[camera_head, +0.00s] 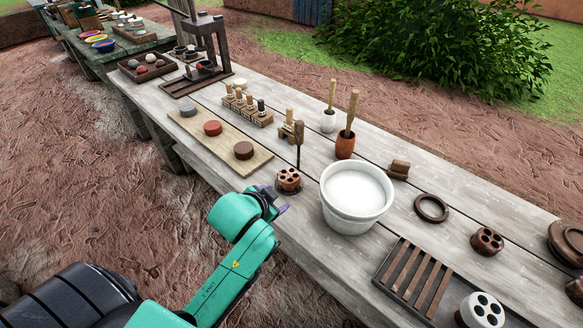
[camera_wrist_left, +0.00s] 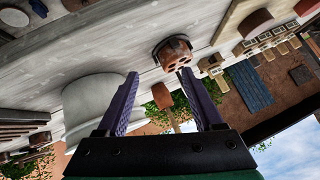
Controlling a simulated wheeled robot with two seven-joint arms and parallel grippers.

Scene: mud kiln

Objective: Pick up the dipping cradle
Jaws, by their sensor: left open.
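The dipping cradle appears to be the small reddish-brown block with holes (camera_head: 289,179) and an upright dark rod with a brown grip. It stands on a dark round base near the table's front edge. The holed block also shows in the left wrist view (camera_wrist_left: 172,52), beyond the fingertips and slightly right of centre; its rod is not clear there. My left gripper (camera_head: 281,209) is just in front of it and apart from it. In the left wrist view the two purple fingers (camera_wrist_left: 158,74) are spread, with nothing held between them. My right gripper is not in view.
A white bucket (camera_head: 350,218) stands close right of the cradle. A board (camera_head: 225,143) with coloured discs lies left. Behind are a stamp rack (camera_head: 248,112) and a terracotta cup (camera_head: 345,147) with a wooden handle. A slatted rack (camera_head: 412,280) lies at the front right.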

